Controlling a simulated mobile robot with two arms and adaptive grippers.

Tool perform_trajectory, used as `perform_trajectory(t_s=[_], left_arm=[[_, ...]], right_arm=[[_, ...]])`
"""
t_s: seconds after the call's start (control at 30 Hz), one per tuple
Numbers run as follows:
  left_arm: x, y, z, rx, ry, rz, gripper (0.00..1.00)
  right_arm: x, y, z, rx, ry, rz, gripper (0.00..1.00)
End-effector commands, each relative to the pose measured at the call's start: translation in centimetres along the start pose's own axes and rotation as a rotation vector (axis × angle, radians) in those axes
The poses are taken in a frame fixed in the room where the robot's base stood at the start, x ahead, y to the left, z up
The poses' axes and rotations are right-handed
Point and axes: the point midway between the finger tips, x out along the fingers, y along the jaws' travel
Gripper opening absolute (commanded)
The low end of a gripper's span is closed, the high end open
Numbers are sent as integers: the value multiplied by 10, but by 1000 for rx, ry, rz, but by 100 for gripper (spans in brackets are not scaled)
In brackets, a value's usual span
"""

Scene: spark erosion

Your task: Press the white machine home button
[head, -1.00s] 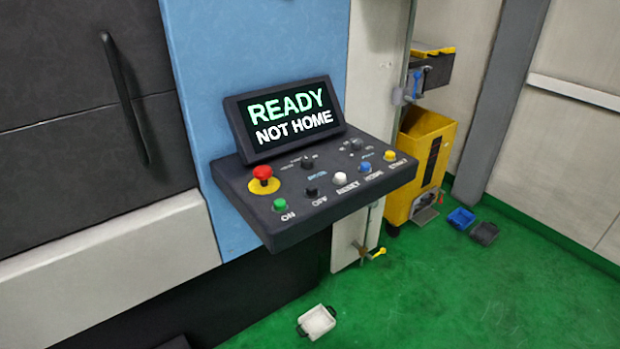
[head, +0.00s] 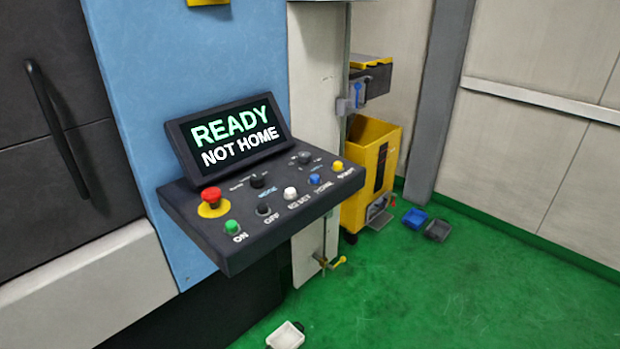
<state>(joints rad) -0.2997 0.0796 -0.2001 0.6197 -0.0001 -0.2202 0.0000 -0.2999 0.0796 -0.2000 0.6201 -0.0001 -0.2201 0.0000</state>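The dark control panel (head: 240,252) sticks out from the blue machine front. Its screen (head: 228,138) reads "READY" in green and "NOT HOME" in white. A white button (head: 290,193) sits in the front row, and its label appears to read RESET. To its right is a blue button (head: 314,179), whose label appears to read HOME. A yellow button (head: 338,166) is at the right end. A black button (head: 263,209) marked OFF and a green button (head: 231,227) marked ON are to the left. Neither of my grippers shows.
A red emergency stop (head: 211,195) on a yellow base and two dark knobs (head: 257,180) share the panel. A yellow cart (head: 375,160) stands behind on the right.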

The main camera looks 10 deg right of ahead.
Motion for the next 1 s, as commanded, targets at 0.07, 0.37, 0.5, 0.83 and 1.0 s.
perform_trajectory(t_s=[0.07,0.37,0.5,0.83,1.0], left_arm=[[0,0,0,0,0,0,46],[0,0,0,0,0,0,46],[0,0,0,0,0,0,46],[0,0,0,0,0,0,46],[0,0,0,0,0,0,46]], right_arm=[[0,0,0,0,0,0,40],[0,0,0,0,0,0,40],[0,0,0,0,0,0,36],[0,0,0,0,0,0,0],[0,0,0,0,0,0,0]])
